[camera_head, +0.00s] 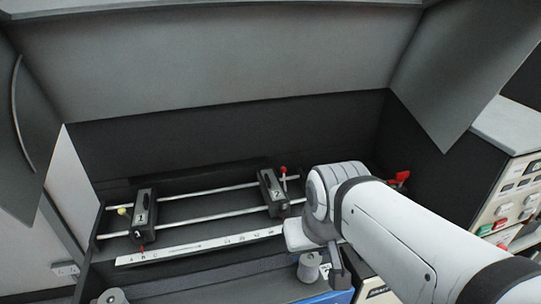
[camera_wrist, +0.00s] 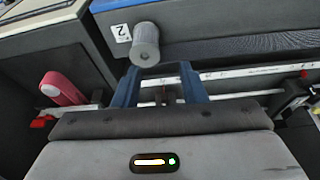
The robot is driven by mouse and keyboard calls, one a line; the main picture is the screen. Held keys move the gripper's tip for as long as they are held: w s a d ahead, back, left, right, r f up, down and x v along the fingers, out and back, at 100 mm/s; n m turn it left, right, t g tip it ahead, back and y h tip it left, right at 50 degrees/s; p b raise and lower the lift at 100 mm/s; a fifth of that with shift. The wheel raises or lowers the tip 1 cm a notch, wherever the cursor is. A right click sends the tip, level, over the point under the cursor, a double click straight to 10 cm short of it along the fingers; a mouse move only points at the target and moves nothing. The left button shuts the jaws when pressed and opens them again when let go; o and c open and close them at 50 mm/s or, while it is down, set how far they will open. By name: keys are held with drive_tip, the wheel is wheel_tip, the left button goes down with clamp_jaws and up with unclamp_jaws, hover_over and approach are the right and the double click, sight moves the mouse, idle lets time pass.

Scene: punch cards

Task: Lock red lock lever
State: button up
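A red lever (camera_head: 402,177) shows at the right end of the rail frame in the head view, just past my arm. In the wrist view a rounded pinkish-red lever (camera_wrist: 62,88) stands at the left, with a smaller bright red piece (camera_wrist: 42,122) below it. I cannot tell which of these is the lock lever. My gripper (camera_wrist: 160,72) has its blue fingers spread apart, with nothing clearly held. It is to the right of the levers in the wrist view and apart from them. In the head view my arm hides part of the gripper and the rail's right end.
Two black numbered blocks, one at the left (camera_head: 144,211) and one in the middle (camera_head: 270,190), sit on the rails. A red ball knob (camera_head: 284,169) stands beside the middle block. A grey cylinder (camera_wrist: 145,45) is just beyond my fingers. A panel with buttons (camera_head: 515,200) stands at right.

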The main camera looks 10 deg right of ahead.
drive_tip(key=shift+w+r, duration=0.15)
drive_tip(key=shift+w, duration=0.1)
drive_tip(key=shift+c, duration=1.4)
drive_tip(key=shift+n+t, duration=0.3)
drive_tip(key=shift+n, duration=0.2)
drive_tip(key=w+r+b, duration=0.1)
drive_tip(key=w, duration=0.4)
drive_tip(key=w+r+b, duration=0.1)
drive_tip(key=w+r, duration=0.1)
drive_tip(key=w, duration=0.4)
drive_tip(key=w+r+b, duration=0.2)
drive_tip(key=w, duration=0.3)
drive_tip(key=shift+w+d, duration=0.3)
clamp_jaws()
drive_tip(key=w+d+n+b, duration=0.1)
drive_tip(key=w+d+b, duration=0.1)
drive_tip(key=w, duration=1.5)
drive_tip(key=shift+w+t+y+b, duration=0.3)
drive_tip(key=shift+t+y+b, duration=0.1)
drive_tip(key=shift+b, duration=0.3)
drive_tip(key=shift+r, duration=0.1)
